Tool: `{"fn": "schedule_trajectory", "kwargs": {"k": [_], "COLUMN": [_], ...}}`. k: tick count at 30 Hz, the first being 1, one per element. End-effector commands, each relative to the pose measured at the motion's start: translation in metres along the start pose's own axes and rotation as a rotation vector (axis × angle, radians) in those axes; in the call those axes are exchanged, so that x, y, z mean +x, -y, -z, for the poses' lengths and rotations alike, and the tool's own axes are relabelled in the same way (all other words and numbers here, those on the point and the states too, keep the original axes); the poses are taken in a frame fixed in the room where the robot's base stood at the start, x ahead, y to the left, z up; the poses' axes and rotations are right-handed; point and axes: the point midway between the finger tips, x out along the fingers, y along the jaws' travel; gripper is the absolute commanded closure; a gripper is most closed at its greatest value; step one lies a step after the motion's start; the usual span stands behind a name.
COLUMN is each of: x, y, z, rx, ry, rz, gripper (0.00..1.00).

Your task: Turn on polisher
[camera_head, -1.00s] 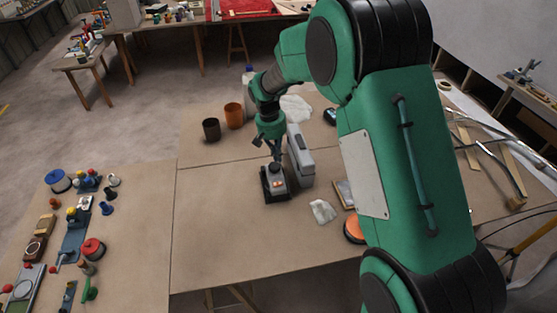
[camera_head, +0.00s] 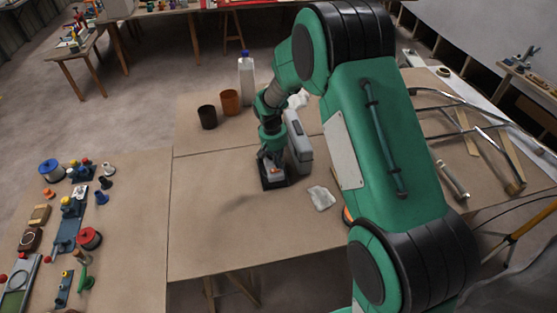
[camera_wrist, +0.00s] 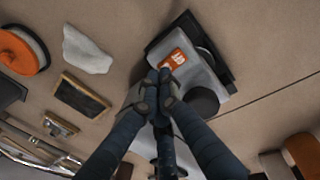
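A small grey machine with a black square base (camera_head: 274,182), which I take to be the polisher, stands on the brown table. In the wrist view the machine (camera_wrist: 205,78) shows an orange switch with white marks (camera_wrist: 174,58) and a round black knob (camera_wrist: 201,102). My gripper (camera_head: 267,157) is right above the machine, pointing down. In the wrist view my gripper (camera_wrist: 159,84) has its fingertips together, with nothing seen between them. The tips lie at the lower edge of the orange switch; whether they touch it I cannot tell.
A grey case (camera_head: 298,145) stands close behind the machine. A white cloth (camera_head: 321,198) lies to its right. Two cups (camera_head: 230,102) and a clear bottle (camera_head: 246,72) stand farther back. An orange disc (camera_wrist: 18,52) shows in the wrist view. The table's front left is clear.

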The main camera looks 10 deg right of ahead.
Motion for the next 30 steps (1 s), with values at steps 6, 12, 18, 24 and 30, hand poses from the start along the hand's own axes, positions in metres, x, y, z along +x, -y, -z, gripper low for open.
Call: {"fn": "schedule_trajectory", "kwargs": {"k": [6, 12, 18, 24, 30], "x": [0.003, 0.003, 0.011, 0.012, 0.01], "y": [0.0, 0.0, -0.003, -0.002, 0.002], "z": [0.0, 0.0, 0.0, 0.0, -0.001], "rx": [0.0, 0.0, 0.0, -0.001, -0.002], "ry": [0.0, 0.001, 0.0, 0.001, 0.002], "rz": [0.0, 0.0, 0.0, 0.0, 0.0], "gripper": [1.0, 1.0, 1.0, 1.0, 1.0]}}
